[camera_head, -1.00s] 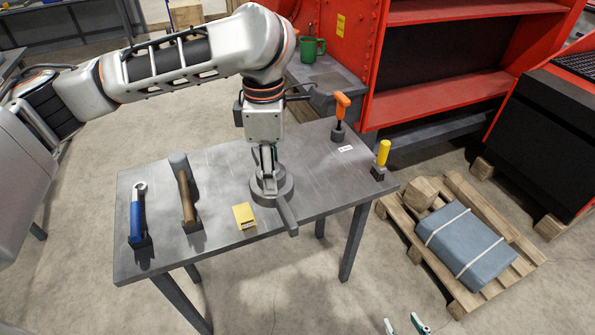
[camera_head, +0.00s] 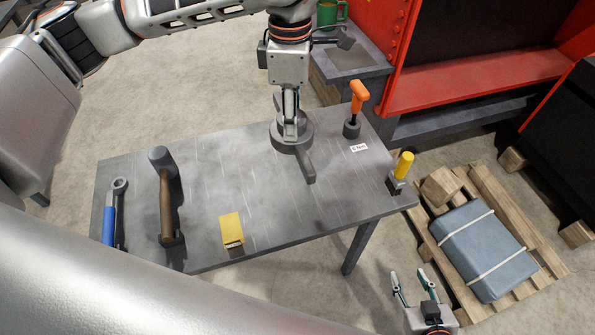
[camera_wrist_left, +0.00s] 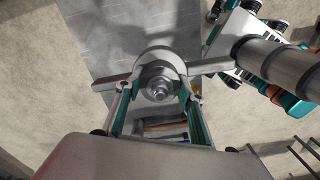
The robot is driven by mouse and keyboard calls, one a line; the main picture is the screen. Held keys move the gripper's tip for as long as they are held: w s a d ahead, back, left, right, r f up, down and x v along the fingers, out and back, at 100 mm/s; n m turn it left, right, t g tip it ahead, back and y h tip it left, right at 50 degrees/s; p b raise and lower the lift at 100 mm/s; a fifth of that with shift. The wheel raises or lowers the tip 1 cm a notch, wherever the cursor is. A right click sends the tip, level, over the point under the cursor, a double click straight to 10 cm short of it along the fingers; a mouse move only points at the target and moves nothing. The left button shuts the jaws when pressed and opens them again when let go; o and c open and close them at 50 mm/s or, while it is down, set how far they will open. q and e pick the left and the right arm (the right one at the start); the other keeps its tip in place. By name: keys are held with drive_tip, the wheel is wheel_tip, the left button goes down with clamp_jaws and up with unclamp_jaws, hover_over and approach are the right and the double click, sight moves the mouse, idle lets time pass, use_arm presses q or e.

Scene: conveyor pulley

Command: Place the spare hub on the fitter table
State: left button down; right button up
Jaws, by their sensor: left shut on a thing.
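The spare hub (camera_head: 291,139) is a grey disc with a bar across it. My left gripper (camera_head: 291,112) is shut on its raised centre. In the left wrist view the hub (camera_wrist_left: 145,55) sits between the two fingers, with the bar sticking out both sides. The hub is over the back part of the grey fitter table (camera_head: 290,205); I cannot tell whether it touches the top. My right gripper (camera_head: 412,272) is open and empty, low in the head view, off the table's front right.
On the table are a blue-handled tool (camera_head: 110,220), a hammer (camera_head: 166,200), a yellow pad (camera_head: 231,228), an orange-handled tool (camera_head: 358,98) and a yellow-handled tool (camera_head: 402,168). The table's middle is clear. A pallet (camera_head: 525,235) with a blue-grey package (camera_head: 482,248) stands right.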

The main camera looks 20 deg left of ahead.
use_arm(q)
drive_tip(key=shift+w+f, duration=0.1)
drive_tip(key=shift+f, duration=0.15)
wheel_tip(320, 180, down, 18)
drive_tip(key=b, duration=0.3)
drive_tip(key=shift+f+b, duration=0.25)
drive_tip(key=shift+b, duration=0.15)
drive_tip(key=shift+f, duration=0.35)
drive_tip(key=shift+f, duration=0.1)
drive_tip(key=c, duration=1.3)
unclamp_jaws()
drive_tip(key=shift+f, duration=0.1)
